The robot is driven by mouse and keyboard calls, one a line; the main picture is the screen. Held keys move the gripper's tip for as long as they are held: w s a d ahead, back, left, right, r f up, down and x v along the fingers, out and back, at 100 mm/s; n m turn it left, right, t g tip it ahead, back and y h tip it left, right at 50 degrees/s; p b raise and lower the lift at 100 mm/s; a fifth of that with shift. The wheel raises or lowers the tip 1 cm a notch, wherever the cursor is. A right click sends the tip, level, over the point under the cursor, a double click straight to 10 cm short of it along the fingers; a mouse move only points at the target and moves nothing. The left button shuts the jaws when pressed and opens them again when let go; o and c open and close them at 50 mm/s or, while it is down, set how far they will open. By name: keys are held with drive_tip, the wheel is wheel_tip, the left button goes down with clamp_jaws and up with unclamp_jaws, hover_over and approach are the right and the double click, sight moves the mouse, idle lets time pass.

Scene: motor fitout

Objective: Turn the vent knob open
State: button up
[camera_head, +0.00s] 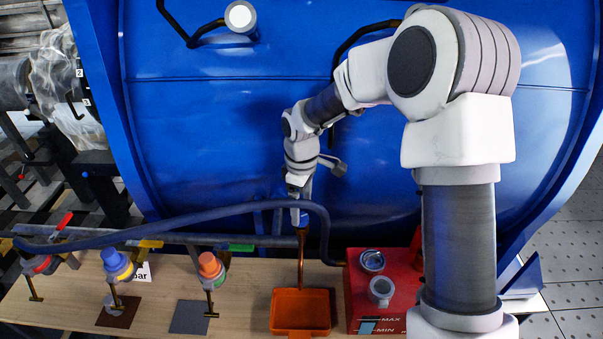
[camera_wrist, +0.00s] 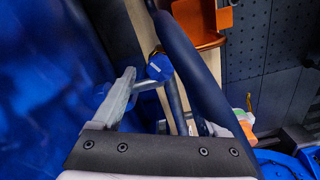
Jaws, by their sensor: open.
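A small blue knob (camera_head: 299,216), which looks like the vent knob, sits at the top of a copper pipe in front of the blue tank. In the wrist view the blue knob (camera_wrist: 160,67) shows ahead of the fingers, with a grey stem to its left. My gripper (camera_head: 301,197) points down just above the knob. In the wrist view my gripper (camera_wrist: 180,108) is open, its fingers spread left and right, with nothing held. The knob appears to be beyond the fingertips; whether anything touches it I cannot tell.
A blue hose (camera_head: 200,216) arches close by my gripper. The copper pipe (camera_head: 301,260) drops to an orange tray (camera_head: 300,310) beside a red box (camera_head: 385,290) with two round fittings. Valves with orange (camera_head: 209,264) and blue (camera_head: 114,260) caps stand at left. The blue tank (camera_head: 220,120) rises behind.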

sight(301, 217)
wheel_tip(301, 217, up, 15)
drive_tip(key=shift+s, duration=0.1)
idle(0.4)
